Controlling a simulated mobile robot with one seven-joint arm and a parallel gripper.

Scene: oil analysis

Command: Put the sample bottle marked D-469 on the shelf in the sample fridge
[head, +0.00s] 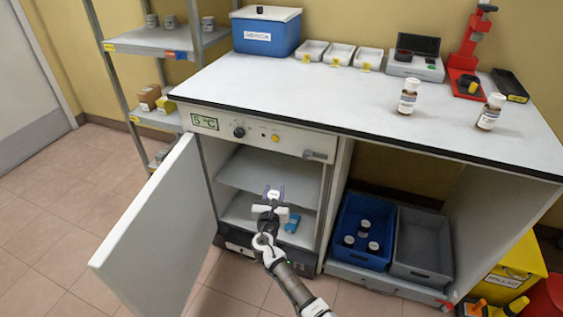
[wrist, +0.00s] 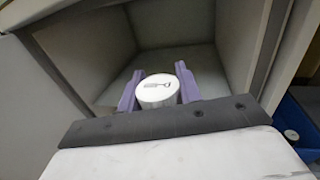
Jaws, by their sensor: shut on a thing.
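The sample fridge (head: 270,136) stands under the counter with its white door (head: 160,240) swung open to the left. A grey shelf (head: 265,172) crosses its inside. My gripper (head: 274,193) is in front of the fridge opening. It is shut on a bottle with a white cap (head: 273,194). In the wrist view the cap (wrist: 157,90) sits between the purple fingers (wrist: 157,88), facing the open compartment. The bottle's label and lower body are hidden, so I cannot read its mark.
A blue object (head: 292,223) lies in the lower compartment. Two bottles (head: 408,96) (head: 490,112) stand on the counter (head: 340,100). A blue crate (head: 360,215) with several bottles and an empty grey crate (head: 421,243) sit right of the fridge.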

